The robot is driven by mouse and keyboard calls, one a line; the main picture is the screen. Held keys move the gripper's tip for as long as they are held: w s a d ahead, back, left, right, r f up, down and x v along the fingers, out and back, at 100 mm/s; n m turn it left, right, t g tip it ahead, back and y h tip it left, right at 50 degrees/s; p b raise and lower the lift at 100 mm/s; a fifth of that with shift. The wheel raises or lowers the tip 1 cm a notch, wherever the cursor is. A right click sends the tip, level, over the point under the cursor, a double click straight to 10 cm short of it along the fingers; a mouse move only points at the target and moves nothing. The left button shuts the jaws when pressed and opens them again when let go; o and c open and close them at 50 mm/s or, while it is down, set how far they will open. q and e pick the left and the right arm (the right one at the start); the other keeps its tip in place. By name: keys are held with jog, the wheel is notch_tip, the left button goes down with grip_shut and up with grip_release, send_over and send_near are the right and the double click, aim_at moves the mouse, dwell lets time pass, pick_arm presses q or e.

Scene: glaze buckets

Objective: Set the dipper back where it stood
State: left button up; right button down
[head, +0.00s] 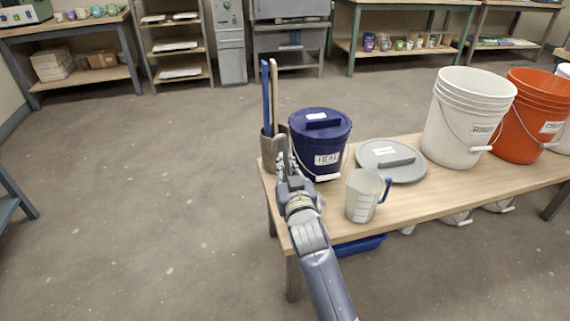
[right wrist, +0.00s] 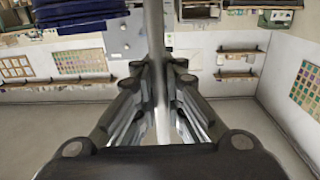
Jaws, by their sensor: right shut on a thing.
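My right gripper (head: 284,165) is at the left end of the wooden table, just left of the blue TEAL bucket (head: 327,160). It is shut on a grey metal rod (right wrist: 155,30), which I take to be the dipper's handle. The rod stands upright between the fingers in the right wrist view (right wrist: 160,100). The dipper's lower end is hidden. A grey can (head: 265,150) stands right behind the gripper, holding a blue-handled and a wooden-handled tool (head: 274,90). I cannot tell whether the dipper is inside the can. My left gripper is not in view.
A clear measuring jug (head: 361,197) stands right of my right arm at the table's front edge. A grey lid (head: 378,152) lies behind it. A white bucket (head: 465,120) and an orange bucket (head: 520,125) stand farther right. The floor at left is clear.

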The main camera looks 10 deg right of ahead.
jog(key=shift+f+b, duration=0.3)
jog(key=shift+f, duration=0.15)
dwell(0.5)
jog(key=c, duration=0.8)
grip_release()
dwell(0.4)
